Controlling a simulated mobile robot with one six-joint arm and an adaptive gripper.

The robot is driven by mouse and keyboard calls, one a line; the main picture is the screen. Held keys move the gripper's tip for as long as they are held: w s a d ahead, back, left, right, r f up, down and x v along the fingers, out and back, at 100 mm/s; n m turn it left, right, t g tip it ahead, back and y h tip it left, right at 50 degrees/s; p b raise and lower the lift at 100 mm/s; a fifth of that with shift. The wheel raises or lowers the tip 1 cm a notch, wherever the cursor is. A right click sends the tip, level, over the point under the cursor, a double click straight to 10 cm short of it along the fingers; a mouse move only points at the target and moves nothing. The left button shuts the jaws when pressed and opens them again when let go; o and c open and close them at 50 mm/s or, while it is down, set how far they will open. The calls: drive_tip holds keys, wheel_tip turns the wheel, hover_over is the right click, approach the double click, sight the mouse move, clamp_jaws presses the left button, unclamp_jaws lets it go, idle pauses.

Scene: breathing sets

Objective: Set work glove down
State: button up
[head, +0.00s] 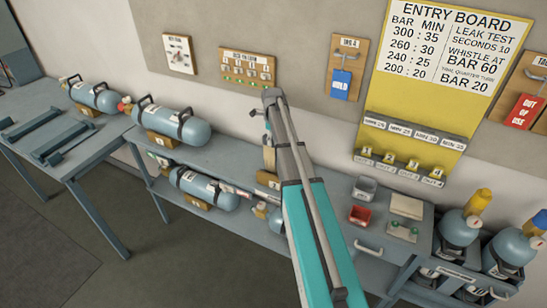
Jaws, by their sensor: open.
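I cannot make out a work glove for certain. My teal and grey arm rises from the bottom of the head view across the bench. Its far end turns down behind the arm links, and my gripper's fingers do not show.
A red bin (360,215) and grey bin (364,188) sit right of my arm. More cylinders (458,229) stand in a rack at right. A side table (58,133) is at left.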

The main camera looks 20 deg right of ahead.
clamp_jaws()
drive_tip(key=shift+r, duration=0.2)
idle(0.5)
wheel_tip(320, 180, up, 2)
drive_tip(key=shift+r+p, duration=0.1)
drive_tip(key=shift+p, duration=1.15)
drive_tip(key=s+a+r+p, duration=0.3)
drive_tip(key=s+r+p, duration=0.7)
drive_tip(key=s, duration=0.3)
drive_tip(key=shift+s+a+r, duration=0.25)
drive_tip(key=shift+s+a, duration=0.05)
